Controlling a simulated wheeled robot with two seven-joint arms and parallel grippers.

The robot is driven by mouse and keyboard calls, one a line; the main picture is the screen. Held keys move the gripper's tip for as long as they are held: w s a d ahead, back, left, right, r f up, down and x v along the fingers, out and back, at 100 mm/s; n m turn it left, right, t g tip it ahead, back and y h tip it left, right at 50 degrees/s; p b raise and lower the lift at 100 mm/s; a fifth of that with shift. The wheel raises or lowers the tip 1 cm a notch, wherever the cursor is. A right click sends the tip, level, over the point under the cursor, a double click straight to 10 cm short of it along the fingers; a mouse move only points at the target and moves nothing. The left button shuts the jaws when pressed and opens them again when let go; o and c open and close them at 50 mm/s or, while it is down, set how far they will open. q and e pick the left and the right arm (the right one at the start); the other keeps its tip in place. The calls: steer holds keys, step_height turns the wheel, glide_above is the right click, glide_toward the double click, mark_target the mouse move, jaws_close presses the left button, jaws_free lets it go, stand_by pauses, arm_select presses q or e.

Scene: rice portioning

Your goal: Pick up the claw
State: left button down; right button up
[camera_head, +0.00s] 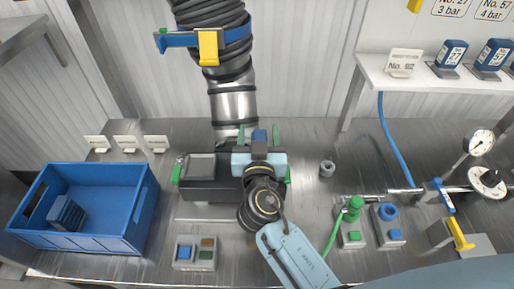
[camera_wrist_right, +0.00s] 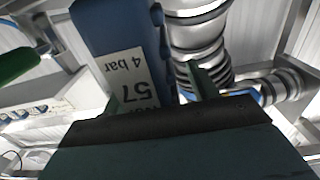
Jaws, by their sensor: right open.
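A blue block (camera_wrist_right: 118,38), apparently the claw, carries a white label reading 57 and 4 bar, upside down in the right wrist view. In the head view its blue top (camera_head: 260,136) shows at the middle of the bench, below the metal pipe. My right gripper (camera_head: 259,134) reaches in from the bottom right, and its green fingers stand apart on either side of the block. In the right wrist view my right gripper (camera_wrist_right: 157,88) is open, with the block between or just beyond its fingers. Contact cannot be told. My left gripper is not in view.
A black hose with a steel pipe (camera_head: 232,103) hangs close behind the gripper. A dark device (camera_head: 200,166) stands beside my wrist. A blue crate (camera_head: 95,207) is at left; green and blue fittings (camera_head: 352,208), gauges (camera_head: 481,143) and a shelf (camera_head: 430,78) are at right.

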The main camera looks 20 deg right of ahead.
steer(key=shift+s, duration=0.25)
steer(key=shift+c, duration=1.1)
steer(key=shift+w, duration=0.1)
jaws_close()
steer(key=shift+r, duration=0.2)
